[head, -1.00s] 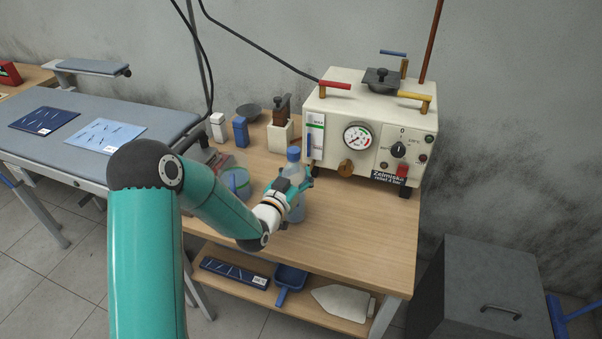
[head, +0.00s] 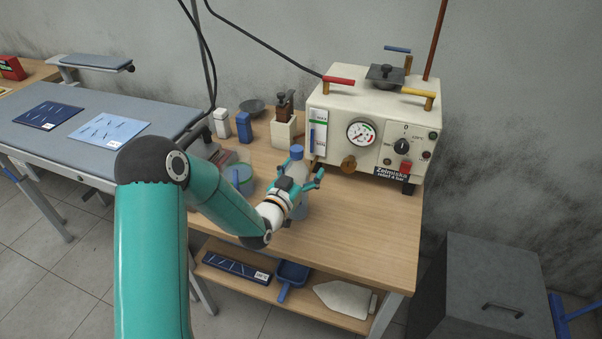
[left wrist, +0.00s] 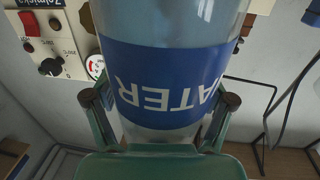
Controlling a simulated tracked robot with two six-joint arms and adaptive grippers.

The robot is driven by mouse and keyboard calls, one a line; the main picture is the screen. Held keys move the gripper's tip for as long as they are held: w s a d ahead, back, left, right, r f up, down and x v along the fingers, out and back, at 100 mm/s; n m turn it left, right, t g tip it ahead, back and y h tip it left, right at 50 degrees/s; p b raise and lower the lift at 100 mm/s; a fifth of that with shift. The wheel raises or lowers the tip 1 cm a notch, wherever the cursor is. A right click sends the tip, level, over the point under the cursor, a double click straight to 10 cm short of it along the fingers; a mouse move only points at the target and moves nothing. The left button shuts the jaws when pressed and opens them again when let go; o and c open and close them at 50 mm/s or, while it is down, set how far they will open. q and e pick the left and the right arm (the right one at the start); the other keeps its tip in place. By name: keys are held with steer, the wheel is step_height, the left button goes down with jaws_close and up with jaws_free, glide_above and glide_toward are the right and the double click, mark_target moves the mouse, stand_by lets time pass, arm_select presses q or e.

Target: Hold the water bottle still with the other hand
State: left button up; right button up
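The water bottle (head: 298,168) stands upright near the left part of the wooden workbench, with a blue cap. My left gripper (head: 303,184) is in front of it at mid-height and partly hides it. In the left wrist view the bottle's blue label (left wrist: 165,80) fills the middle, its lettering upside down. The left gripper's fingers (left wrist: 160,103) are spread, one on each side of the bottle. Whether they touch it is hard to tell. My right gripper is in neither view.
A cream control box (head: 365,125) with gauge and knobs stands behind and right of the bottle. A clear bluish container (head: 240,176) is close on the left. A holder block (head: 284,132) stands behind. The right bench top (head: 365,215) is clear.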

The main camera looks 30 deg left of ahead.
arm_select(q)
steer(key=shift+r, duration=0.1)
steer(key=s+d+p, duration=0.1)
steer(key=s+p, duration=0.2)
steer(key=s, duration=0.9)
steer(key=shift+d+p, duration=0.15)
steer(key=shift+p, duration=0.25)
